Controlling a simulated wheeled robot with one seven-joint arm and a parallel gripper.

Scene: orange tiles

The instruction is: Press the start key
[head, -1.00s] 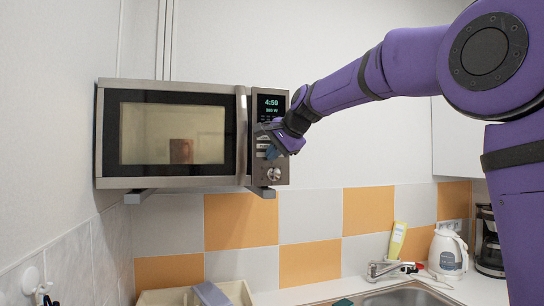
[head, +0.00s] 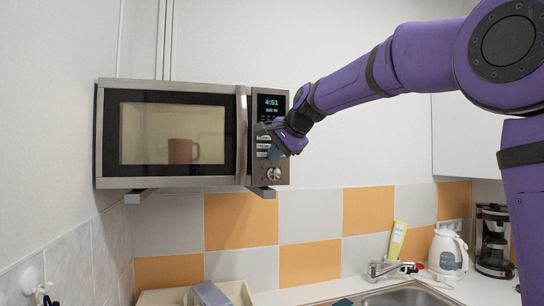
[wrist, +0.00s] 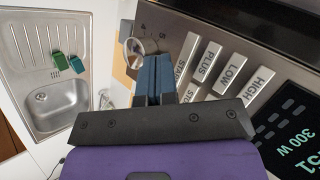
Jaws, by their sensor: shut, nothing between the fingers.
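The microwave (head: 244,135) hangs on the wall with its door shut. Its display (head: 271,105) reads 4:51 and 300 W, and a brown mug (head: 183,151) shows through the lit window. In the wrist view the start key (wrist: 186,52) is a pale bar among the keys marked PLUS, LOW, HIGH and STOP. My gripper (head: 273,152) is at the lower key panel; its blue fingers (wrist: 153,60) are shut and empty. Their tips are right beside the start key and partly cover that area. I cannot tell whether they touch it.
A round knob (head: 274,174) sits below the keys; it also shows past my fingertips in the wrist view (wrist: 138,47). Below are a sink (head: 405,297), a tap (head: 385,269), a white kettle (head: 447,254) and a coffee maker (head: 493,242).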

